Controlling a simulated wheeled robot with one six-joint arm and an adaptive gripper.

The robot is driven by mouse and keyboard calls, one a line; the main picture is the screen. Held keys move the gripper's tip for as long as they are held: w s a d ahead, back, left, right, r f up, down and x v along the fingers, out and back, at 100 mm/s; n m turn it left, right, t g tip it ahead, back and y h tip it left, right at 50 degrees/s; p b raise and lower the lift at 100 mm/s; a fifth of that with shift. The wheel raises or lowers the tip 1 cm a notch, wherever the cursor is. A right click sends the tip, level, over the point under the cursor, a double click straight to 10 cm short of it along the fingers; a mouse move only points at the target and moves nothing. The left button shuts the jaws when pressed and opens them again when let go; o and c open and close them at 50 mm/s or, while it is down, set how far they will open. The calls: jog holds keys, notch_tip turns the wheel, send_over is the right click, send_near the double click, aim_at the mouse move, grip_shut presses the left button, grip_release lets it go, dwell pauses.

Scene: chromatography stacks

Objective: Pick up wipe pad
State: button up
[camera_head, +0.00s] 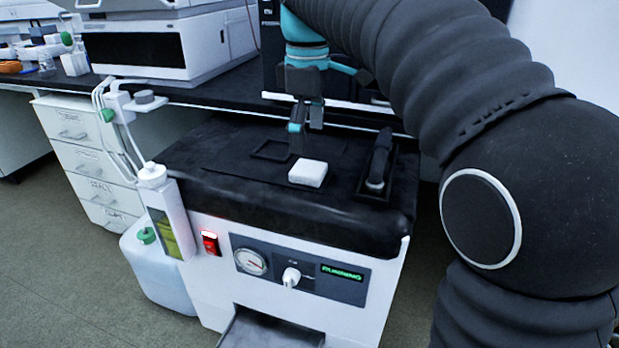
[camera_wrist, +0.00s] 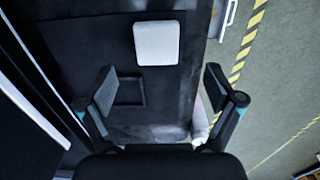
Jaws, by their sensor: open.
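The wipe pad (camera_head: 308,172) is a small white block with rounded corners. It lies flat on the black top of the white machine. In the wrist view the wipe pad (camera_wrist: 156,44) is at the upper middle, ahead of and apart from the fingertips. My gripper (camera_head: 306,128) hangs over the black top, just behind the pad in the head view. In the wrist view my gripper (camera_wrist: 161,88) has its two fingers spread wide with nothing between them but the black surface.
A black frame-like recess (camera_head: 272,150) lies left of the pad. A dark handled object (camera_head: 379,160) sits in a black tray right of it. A bottle holder (camera_head: 165,205) stands at the machine's left. Instruments (camera_head: 165,45) stand on the bench behind.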

aim_at(310, 168)
jog(key=shift+w+d+f+b, duration=0.1)
jog(key=shift+f+b, duration=0.35)
jog(key=shift+f, duration=1.25)
jog(key=shift+w+d+f+b, duration=0.1)
jog(key=shift+f+b, duration=0.35)
jog(key=shift+f, duration=1.2)
jog(key=c, duration=1)
jog(key=shift+r, duration=0.1)
jog(key=shift+r, duration=0.5)
jog(key=r, duration=0.2)
jog(key=d+r+p, duration=0.1)
jog(key=shift+s+r+p, duration=0.15)
jog(key=shift+r+p, duration=0.15)
jog(key=shift+r, duration=0.1)
jog(key=s+d+r, duration=0.1)
jog(key=d+r, duration=0.1)
jog(key=d, duration=0.1)
jog(key=s+d+r+p, duration=0.1)
jog(key=d+r, duration=0.1)
jog(key=d, duration=0.1)
jog(key=d+r, duration=0.2)
jog(key=d, duration=0.2)
jog(key=shift+s+d, duration=0.1)
jog(key=shift+s, duration=0.3)
